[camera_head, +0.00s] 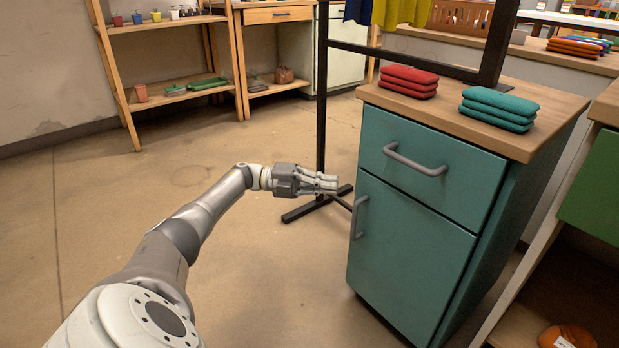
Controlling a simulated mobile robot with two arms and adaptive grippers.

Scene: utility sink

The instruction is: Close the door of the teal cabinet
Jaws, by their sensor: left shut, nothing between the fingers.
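The teal cabinet (493,235) stands right of centre in the head view, with a wooden top. Its drawer (432,162) is above and its door (410,255) below. The door looks flush or nearly flush with the front; I cannot tell whether a small gap is left. The door's grey handle (358,217) is upright near its left edge. My left gripper (334,184) is shut and empty, pointing right, just left of the cabinet's front and a little above the handle in the picture. Contact is not clear. My right gripper is not in view.
A dark metal stand (321,110) rises behind my left gripper, with its foot on the floor. Red cushions (409,81) and teal cushions (499,108) lie on the cabinet top. Wooden shelves (170,90) stand at the back left. The floor at left is clear.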

